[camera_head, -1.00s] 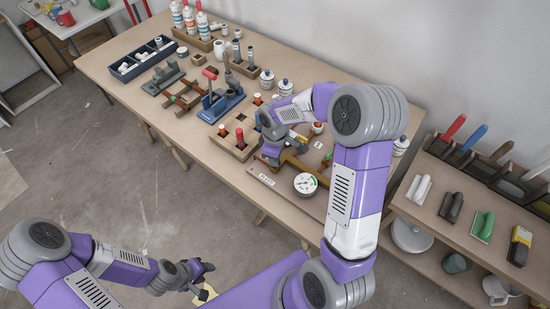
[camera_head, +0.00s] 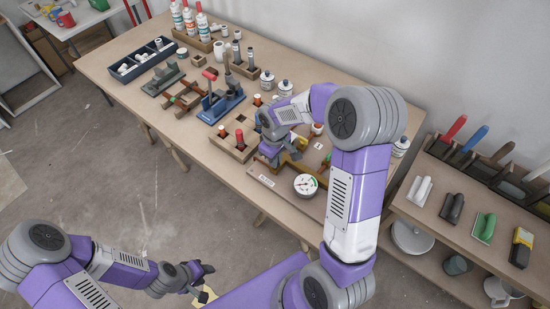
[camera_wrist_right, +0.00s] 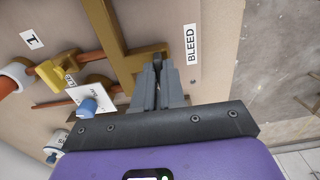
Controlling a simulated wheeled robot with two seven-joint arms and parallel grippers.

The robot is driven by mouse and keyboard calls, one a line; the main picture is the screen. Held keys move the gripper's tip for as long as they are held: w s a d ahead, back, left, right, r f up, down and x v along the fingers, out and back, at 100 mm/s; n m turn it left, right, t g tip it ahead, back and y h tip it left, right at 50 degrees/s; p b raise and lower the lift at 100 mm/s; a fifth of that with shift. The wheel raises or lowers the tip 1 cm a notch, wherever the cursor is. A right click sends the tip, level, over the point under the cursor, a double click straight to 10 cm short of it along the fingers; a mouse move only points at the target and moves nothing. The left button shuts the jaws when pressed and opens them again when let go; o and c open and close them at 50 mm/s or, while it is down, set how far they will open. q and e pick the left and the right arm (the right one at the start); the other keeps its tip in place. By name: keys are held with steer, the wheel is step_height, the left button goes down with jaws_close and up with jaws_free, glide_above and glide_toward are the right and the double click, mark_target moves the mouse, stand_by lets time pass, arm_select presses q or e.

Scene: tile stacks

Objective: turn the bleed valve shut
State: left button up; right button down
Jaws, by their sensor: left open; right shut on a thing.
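My right gripper (camera_head: 271,161) is over the left part of the pipe board (camera_head: 262,171). In the right wrist view its fingers (camera_wrist_right: 158,82) are shut at the end of the brass pipe (camera_wrist_right: 121,57), beside the white "BLEED" label (camera_wrist_right: 192,44). The bleed valve between the fingertips is almost wholly hidden, so its angle cannot be told. A round white gauge (camera_head: 305,184) sits at the board's front right. My left gripper (camera_head: 204,279) is open, low in front of the bench and away from the board.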

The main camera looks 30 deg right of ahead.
steer(key=c, duration=1.2)
jaws_free()
steer(key=shift+r+p, duration=0.85)
steer(key=shift+r, duration=2.95)
